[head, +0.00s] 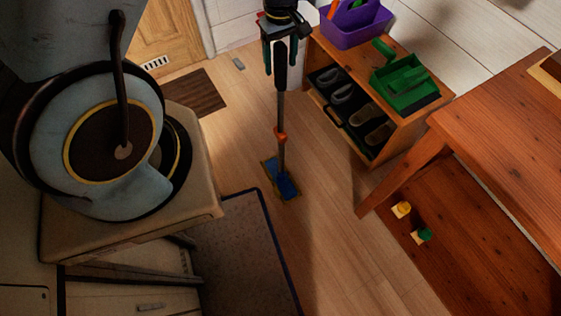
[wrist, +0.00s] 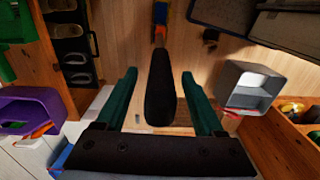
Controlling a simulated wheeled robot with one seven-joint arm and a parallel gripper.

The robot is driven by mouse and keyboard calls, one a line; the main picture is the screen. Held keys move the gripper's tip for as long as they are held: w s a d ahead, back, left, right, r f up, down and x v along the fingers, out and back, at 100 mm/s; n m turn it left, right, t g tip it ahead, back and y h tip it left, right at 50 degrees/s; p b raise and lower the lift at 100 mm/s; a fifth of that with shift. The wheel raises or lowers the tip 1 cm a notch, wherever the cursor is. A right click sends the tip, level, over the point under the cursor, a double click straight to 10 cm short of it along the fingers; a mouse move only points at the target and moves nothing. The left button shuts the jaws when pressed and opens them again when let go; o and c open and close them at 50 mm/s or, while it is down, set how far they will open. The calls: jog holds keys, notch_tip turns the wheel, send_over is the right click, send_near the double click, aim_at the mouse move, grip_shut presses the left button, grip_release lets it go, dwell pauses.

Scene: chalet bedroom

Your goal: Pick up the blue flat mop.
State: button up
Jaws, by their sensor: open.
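The blue flat mop stands nearly upright on the wooden floor. Its blue head (head: 284,186) is flat on the floor, with an orange collar (head: 280,135) on the grey shaft. Its black handle grip (head: 280,78) rises to my gripper (head: 280,62) at the top of the head view. In the wrist view the black grip (wrist: 160,100) lies between the two green fingers of my gripper (wrist: 159,75). A gap shows on each side of it, so the fingers are open around the handle and not closed on it.
A wooden table (head: 500,140) is at right. A dark rug (head: 245,250) lies left of the mop. A grey bin (wrist: 250,85) shows in the wrist view.

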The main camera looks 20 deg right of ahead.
jog(key=shift+c, duration=0.3)
grip_shut()
dwell(0.3)
dwell(0.8)
